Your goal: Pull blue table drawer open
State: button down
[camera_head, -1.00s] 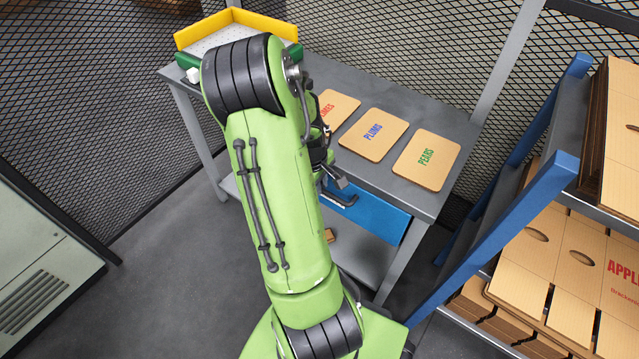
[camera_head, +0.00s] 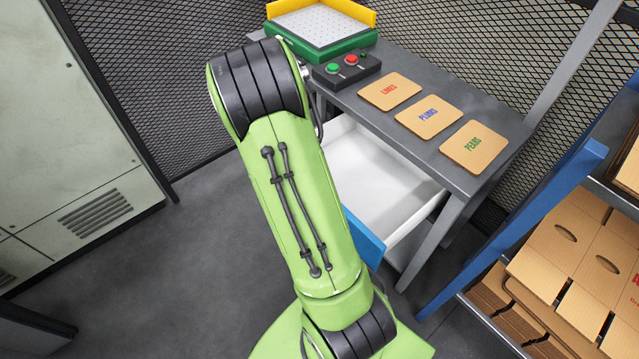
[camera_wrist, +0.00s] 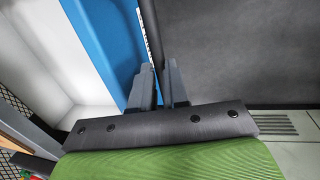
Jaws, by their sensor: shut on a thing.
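The blue drawer front (camera_head: 364,238) stands well out from the grey table (camera_head: 440,175) in the head view, with the drawer's white inside (camera_head: 378,178) showing empty where visible. My green arm hides part of the drawer front and my gripper there. In the wrist view, my gripper (camera_wrist: 160,75) is shut on the dark bar handle (camera_wrist: 150,30), beside the blue drawer front (camera_wrist: 105,40). The white drawer inside (camera_wrist: 40,60) lies to the left of it.
A button box (camera_head: 346,68) and a green and yellow tray (camera_head: 318,50) stand behind. A blue-posted rack (camera_head: 520,225) with boxes is at right. Floor at left is clear.

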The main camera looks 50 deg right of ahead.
jog(key=shift+w+a, duration=0.1)
jog(key=shift+a, duration=0.85)
jog(key=c, duration=1.1)
grip_release()
jog(key=a+r+p, duration=0.1)
jog(key=r+p, duration=0.1)
jog(key=r, duration=0.3)
jog(key=a+r+p, duration=0.1)
jog(key=r+p, duration=0.1)
jog(key=r, duration=0.3)
jog(key=r+p, duration=0.2)
jog(key=r, duration=0.3)
jog(key=shift+w+a+r, duration=0.25)
jog(key=shift+a, duration=0.15)
